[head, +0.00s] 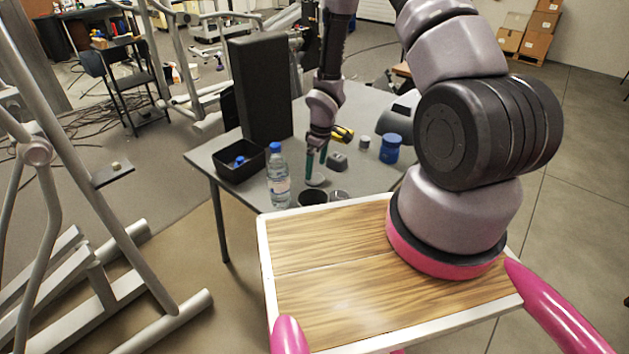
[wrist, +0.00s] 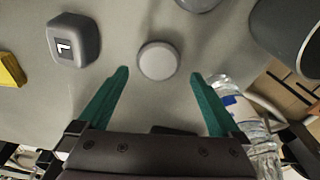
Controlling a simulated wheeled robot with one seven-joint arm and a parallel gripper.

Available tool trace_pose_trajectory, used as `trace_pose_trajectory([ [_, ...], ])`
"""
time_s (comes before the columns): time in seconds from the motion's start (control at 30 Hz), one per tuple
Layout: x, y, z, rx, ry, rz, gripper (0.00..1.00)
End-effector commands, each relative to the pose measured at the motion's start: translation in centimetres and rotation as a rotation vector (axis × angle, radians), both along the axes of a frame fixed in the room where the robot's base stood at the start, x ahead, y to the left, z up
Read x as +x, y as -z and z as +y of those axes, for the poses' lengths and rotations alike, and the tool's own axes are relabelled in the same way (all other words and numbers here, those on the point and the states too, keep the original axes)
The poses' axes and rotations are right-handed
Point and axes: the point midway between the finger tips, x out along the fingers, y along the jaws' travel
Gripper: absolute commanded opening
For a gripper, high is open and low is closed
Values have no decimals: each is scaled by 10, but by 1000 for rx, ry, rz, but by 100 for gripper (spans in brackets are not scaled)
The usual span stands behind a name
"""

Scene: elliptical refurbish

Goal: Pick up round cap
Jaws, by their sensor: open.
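The round cap (wrist: 158,61) is a small pale grey disc lying on the grey table, in the upper middle of the wrist view. In the head view a pale disc (head: 315,180) at my fingertips appears to be this cap. My gripper (wrist: 160,75) has two teal fingers spread apart, with nothing held. The cap lies centred between the finger lines, at or just beyond the tips, with clear gaps on both sides. In the head view my gripper (head: 316,166) points down over the table. How high the tips are is hard to tell.
A grey block (wrist: 74,40) and a dark cup (wrist: 285,30) flank the cap. On the table (head: 225,150) stand a water bottle (head: 278,178), a black bin (head: 240,172), a tall black box (head: 262,90), a blue jar (head: 390,149) and a yellow tool (head: 342,134).

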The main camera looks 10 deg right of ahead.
Motion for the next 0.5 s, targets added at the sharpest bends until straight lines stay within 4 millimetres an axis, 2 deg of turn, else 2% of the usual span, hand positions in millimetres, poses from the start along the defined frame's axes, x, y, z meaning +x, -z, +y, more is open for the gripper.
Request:
trace_pose_trajectory([
  [0.3,5,44,2,-1,-1,2,100],
  [0.5,6,48,2,0,0,0,100],
])
